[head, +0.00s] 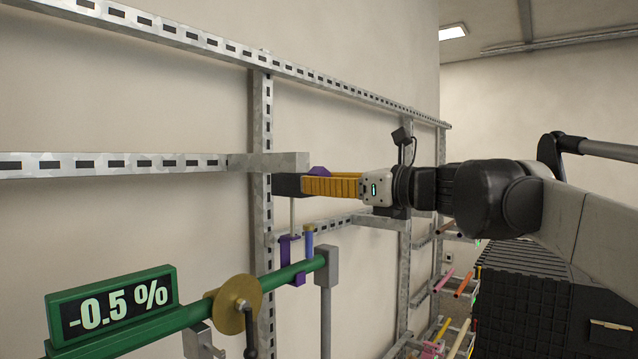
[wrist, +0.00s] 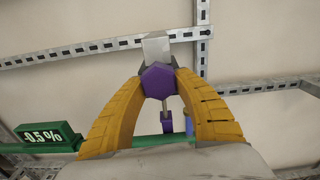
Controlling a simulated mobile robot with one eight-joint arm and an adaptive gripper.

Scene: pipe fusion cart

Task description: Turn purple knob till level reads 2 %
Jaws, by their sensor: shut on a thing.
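The purple knob (wrist: 159,82) is six-sided and sits between my gripper's yellow fingers in the wrist view. In the head view only its purple top (head: 319,171) shows above the fingers. My gripper (wrist: 160,88) is shut on the knob, with a finger against each side; it also shows in the head view (head: 308,186). The green level display (head: 111,305) reads -0.5 %, and it shows the same in the wrist view (wrist: 48,136).
A green pipe (head: 280,277) runs below the knob, with a purple clamp (head: 291,262) and a brass disc with a crank (head: 232,304) on it. Slotted metal rails (head: 110,165) line the wall. A black ribbed case (head: 520,290) stands at the right.

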